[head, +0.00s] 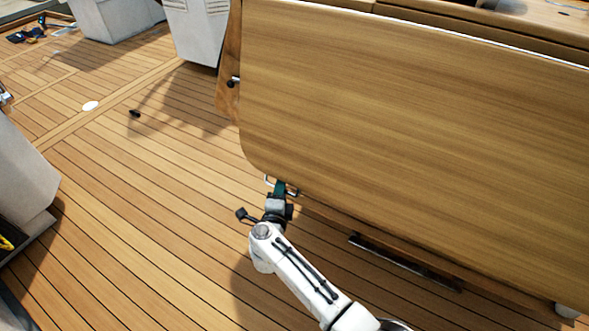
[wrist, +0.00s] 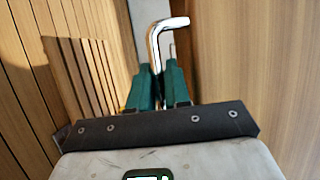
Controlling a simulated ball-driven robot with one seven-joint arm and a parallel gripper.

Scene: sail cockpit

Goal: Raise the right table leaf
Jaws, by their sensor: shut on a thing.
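The right table leaf (head: 410,120) is a large wooden panel hanging down steeply and filling the right of the head view. Its wood face also shows at the right of the wrist view (wrist: 255,60). A bent chrome handle (wrist: 165,30) stands between my fingers in the wrist view; in the head view it is a small shiny loop (head: 269,181) at the leaf's lower left edge. My gripper (head: 280,188) is at this lower edge, its green fingers (wrist: 160,85) shut on the handle. The part of the handle between the fingers is hidden.
The fixed tabletop (head: 480,25) runs above the leaf. A dark bar (head: 400,262) lies low beneath the leaf. Open plank deck (head: 130,200) stretches to the left, with a small white disc (head: 90,105) and a dark fitting (head: 134,113) on it. Grey pedestals (head: 200,30) stand at the back.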

